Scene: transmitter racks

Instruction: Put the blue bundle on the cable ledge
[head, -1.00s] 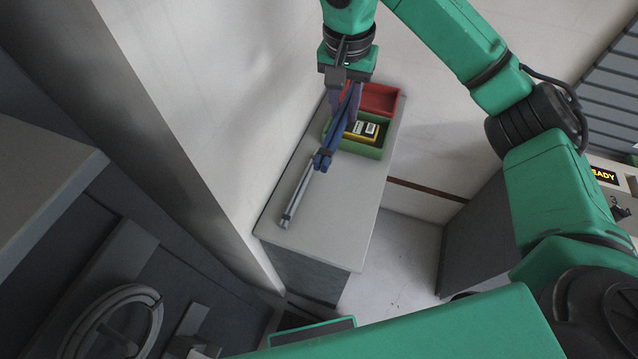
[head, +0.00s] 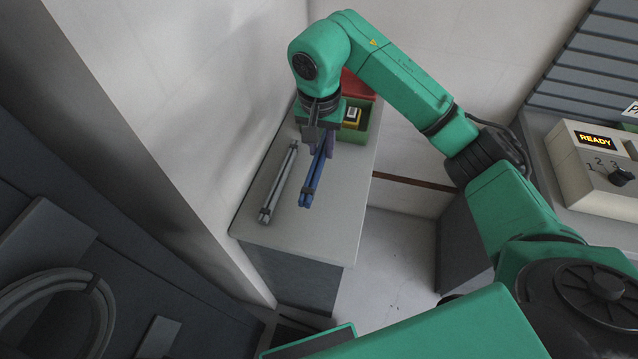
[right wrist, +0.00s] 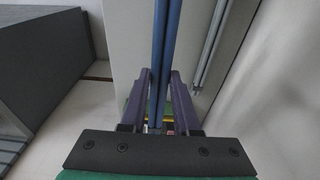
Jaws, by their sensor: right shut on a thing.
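The blue bundle (head: 313,182) is a set of long thin blue rods with a dark band. My right gripper (head: 321,145) is shut on its far part, and its near end sticks out toward me. In the right wrist view the blue bundle (right wrist: 166,45) runs between the two purple fingers (right wrist: 163,95). The bundle is over the grey ledge top (head: 270,233), to the right of a grey bundle (head: 279,183) and roughly parallel to it. I cannot tell whether it touches the ledge top. My left gripper is not in view.
A green bin (head: 364,134) with a yellow-and-black item and a red bin (head: 356,86) stand at the ledge's far end. A wall (head: 210,90) borders the ledge on the left. The near part of the ledge is bare. A control box marked READY (head: 590,160) is at right.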

